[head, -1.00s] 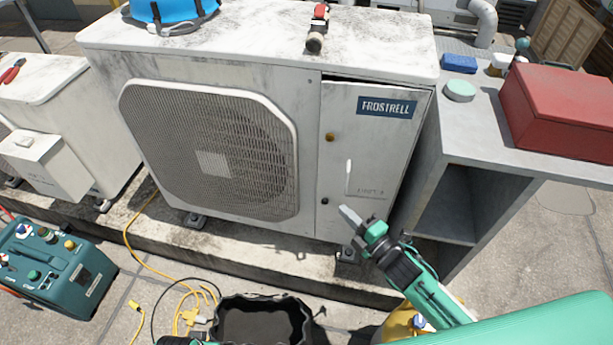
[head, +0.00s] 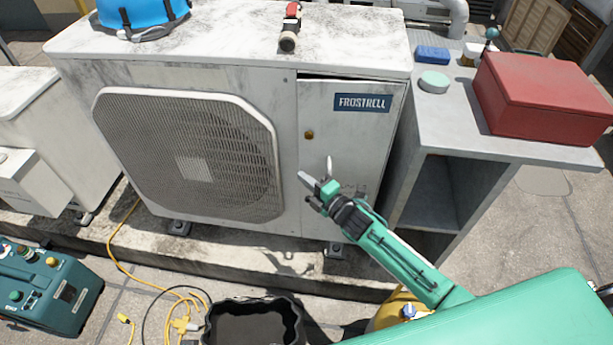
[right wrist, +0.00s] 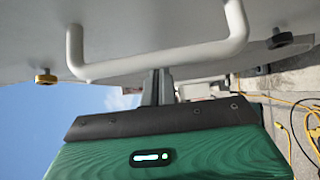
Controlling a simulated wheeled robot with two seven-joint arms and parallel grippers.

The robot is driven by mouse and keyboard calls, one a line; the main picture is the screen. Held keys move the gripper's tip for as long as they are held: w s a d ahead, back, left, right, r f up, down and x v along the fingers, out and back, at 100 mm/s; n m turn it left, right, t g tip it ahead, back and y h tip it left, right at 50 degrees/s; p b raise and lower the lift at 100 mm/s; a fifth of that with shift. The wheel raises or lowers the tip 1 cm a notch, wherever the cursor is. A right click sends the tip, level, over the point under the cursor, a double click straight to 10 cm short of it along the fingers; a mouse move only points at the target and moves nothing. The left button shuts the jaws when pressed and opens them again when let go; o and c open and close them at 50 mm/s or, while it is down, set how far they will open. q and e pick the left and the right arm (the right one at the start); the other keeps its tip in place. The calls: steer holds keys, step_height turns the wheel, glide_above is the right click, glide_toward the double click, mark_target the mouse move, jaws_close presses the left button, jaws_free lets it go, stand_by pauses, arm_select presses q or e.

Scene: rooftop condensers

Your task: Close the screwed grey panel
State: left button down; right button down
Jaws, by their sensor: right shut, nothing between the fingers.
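The grey panel (head: 350,125) with the FROSTRELL label is on the right part of the condenser's front. A dark gap shows along its top and right edges, so it seems not quite flush. It has a pale bar handle (head: 330,166), which spans the top of the right wrist view (right wrist: 150,58). A brass screw knob (head: 309,135) is on its left edge; a brass knob (right wrist: 45,78) and a dark knob (right wrist: 279,39) flank the handle in the wrist view. My right gripper (head: 304,178) is shut and empty, close by the handle's lower end; contact is unclear. My left gripper is out of view.
A grey bench (head: 440,120) carrying a red box (head: 540,95) stands right beside the panel. A black bucket (head: 255,308) and yellow hoses (head: 180,300) are on the ground below.

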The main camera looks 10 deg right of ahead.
steer(key=shift+w+d, duration=0.15)
steer(key=shift+w, duration=0.35)
steer(key=shift+w, duration=0.1)
